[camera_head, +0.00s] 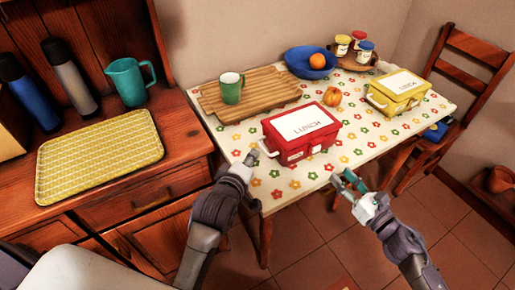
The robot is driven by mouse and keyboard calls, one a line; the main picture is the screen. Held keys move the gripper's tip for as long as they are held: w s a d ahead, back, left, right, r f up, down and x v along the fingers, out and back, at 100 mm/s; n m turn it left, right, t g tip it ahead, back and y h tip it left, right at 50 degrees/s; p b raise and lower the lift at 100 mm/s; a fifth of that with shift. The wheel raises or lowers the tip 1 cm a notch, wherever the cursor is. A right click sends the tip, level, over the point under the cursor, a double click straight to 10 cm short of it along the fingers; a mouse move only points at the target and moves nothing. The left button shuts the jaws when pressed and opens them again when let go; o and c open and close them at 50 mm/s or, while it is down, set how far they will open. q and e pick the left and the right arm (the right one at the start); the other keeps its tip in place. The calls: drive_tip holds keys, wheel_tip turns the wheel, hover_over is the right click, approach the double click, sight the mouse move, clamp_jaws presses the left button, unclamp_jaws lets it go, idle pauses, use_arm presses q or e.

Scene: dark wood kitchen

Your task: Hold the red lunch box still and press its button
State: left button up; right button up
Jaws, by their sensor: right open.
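The red lunch box (294,149) is closed and sits on the patterned table near its front edge, with a white "LUNCH" label on its lid. My right gripper (347,186) is open and empty, in front of the table edge, to the right of and below the box.
A yellow lunch box (382,103) stands to the right, with an orange-coloured fruit (332,97) between the boxes. Behind are a wooden board (265,105) with a green mug (231,90), a blue bowl (297,68) and jars. A chair (462,85) stands at the right.

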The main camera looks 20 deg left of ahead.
sight(260, 145)
use_arm(q)
drive_tip(key=x, duration=0.8)
drive_tip(key=shift+w+f, duration=0.1)
drive_tip(key=shift+w, duration=0.1)
clamp_jaws()
use_arm(e)
drive_tip(key=shift+c, duration=0.4)
drive_tip(key=shift+s+d, duration=0.1)
drive_tip(key=shift+s, duration=0.05)
drive_tip(key=shift+c, duration=1.2)
drive_tip(key=shift+n, duration=0.9)
drive_tip(key=shift+v, duration=2.3)
clamp_jaws()
drive_tip(key=shift+r, duration=0.1)
